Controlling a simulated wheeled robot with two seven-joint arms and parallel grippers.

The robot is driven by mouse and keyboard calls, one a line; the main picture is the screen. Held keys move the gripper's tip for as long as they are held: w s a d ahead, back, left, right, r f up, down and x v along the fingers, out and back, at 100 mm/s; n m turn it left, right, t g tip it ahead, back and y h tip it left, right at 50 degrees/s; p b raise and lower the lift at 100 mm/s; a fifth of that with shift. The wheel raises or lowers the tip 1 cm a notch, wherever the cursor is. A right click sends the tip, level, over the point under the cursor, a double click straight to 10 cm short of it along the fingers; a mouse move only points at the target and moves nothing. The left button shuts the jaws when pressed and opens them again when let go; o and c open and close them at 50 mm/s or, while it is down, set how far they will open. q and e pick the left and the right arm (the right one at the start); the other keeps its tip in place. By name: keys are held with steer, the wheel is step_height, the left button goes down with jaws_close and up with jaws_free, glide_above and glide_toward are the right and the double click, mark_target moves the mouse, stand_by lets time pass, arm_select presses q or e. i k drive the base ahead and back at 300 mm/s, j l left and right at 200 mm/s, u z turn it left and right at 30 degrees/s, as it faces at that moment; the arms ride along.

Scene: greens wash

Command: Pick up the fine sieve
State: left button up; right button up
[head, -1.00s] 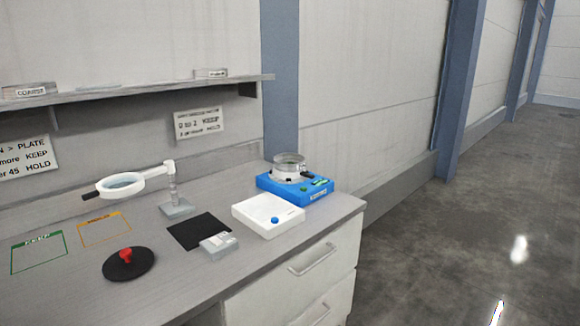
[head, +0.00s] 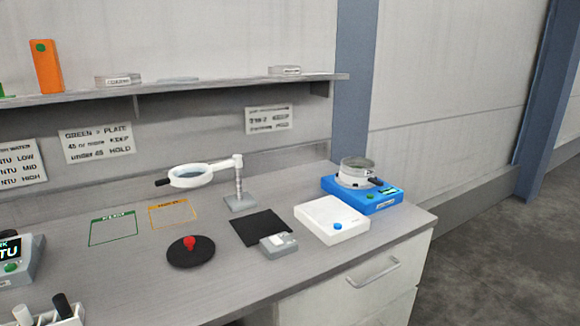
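A round clear-walled dish or sieve with a pale rim (head: 357,166) sits on top of a blue device (head: 362,196) at the right end of the bench. On the shelf above are a shallow labelled round item (head: 119,80) on the left and a smaller labelled one (head: 285,71) on the right. The left label seems to read COARSE; the right one is too small to read. I cannot tell for certain which of these is the fine sieve. Neither of my grippers is in view.
A magnifier on a stand (head: 238,200), a black disc with red knob (head: 191,251), a black mat (head: 262,228), a small grey device (head: 278,244) and a white scale (head: 332,220) stand on the bench. An orange block (head: 46,67) is on the shelf (head: 200,88). Bench front middle is clear.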

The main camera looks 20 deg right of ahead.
mark_target(347, 164)
steer(key=l+u, duration=0.25)
steer(key=l, duration=0.3)
steer(key=l+u, duration=0.3)
steer(key=l, duration=0.25)
steer(key=l+u, duration=0.25)
steer(key=l, duration=0.3)
steer(key=k+l+u, duration=0.1)
steer(key=l+u, duration=0.2)
steer(key=l, duration=0.2)
steer(key=k+l+u, duration=0.25)
steer(key=l, duration=0.3)
steer(key=i, duration=0.1)
